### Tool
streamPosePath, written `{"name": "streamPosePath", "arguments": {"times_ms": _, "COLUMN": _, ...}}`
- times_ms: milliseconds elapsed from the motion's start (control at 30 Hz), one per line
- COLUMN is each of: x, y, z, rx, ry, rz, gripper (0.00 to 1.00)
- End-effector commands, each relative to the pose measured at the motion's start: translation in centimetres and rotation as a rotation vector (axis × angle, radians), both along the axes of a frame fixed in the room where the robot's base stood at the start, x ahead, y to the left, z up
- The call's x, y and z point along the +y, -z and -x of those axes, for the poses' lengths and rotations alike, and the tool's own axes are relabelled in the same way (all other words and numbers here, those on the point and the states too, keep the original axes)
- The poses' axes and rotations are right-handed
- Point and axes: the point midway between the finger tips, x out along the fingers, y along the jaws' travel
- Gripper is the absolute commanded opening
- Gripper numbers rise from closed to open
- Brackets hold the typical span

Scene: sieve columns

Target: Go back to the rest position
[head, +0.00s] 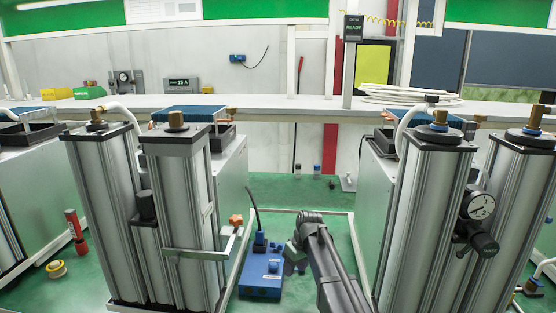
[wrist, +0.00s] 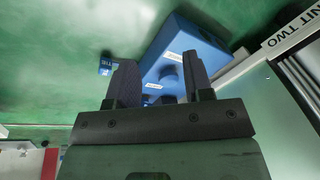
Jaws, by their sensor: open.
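My gripper (head: 296,254) is low between the two sieve column units in the head view, just right of a blue box (head: 261,278) on the green floor. In the wrist view the two dark fingers of my gripper (wrist: 159,68) stand apart, with nothing seen held between them. The blue box (wrist: 193,48) shows beyond and between the fingers, with a round knob and small labels. I cannot tell how far the fingertips are from it. My arm hides part of the floor in the head view.
A left column pair (head: 178,220) and a right column pair (head: 425,210) flank my arm closely. An orange-knobbed valve (head: 236,221) sticks out at left. A gauge (head: 481,206) is at right. A white bench (head: 270,102) runs behind. Green floor behind my gripper is mostly clear.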

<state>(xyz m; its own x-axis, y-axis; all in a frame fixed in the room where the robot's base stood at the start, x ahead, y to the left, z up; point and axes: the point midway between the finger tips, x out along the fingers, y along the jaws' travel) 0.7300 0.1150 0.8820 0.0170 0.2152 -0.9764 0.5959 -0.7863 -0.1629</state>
Motion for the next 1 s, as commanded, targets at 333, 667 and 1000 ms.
{"name": "streamPosePath", "arguments": {"times_ms": 333, "x": -9.7, "y": -3.7, "z": 24.3, "rx": 0.088, "ry": 0.601, "rz": 0.191, "gripper": 0.47}}
{"name": "streamPosePath", "arguments": {"times_ms": 667, "x": -11.7, "y": -4.6, "z": 27.3, "rx": 0.086, "ry": 0.637, "rz": 0.206, "gripper": 0.47}}
{"name": "streamPosePath", "arguments": {"times_ms": 1000, "x": -11.6, "y": -4.6, "z": 27.3, "rx": 0.086, "ry": 0.635, "rz": 0.206, "gripper": 0.47}}
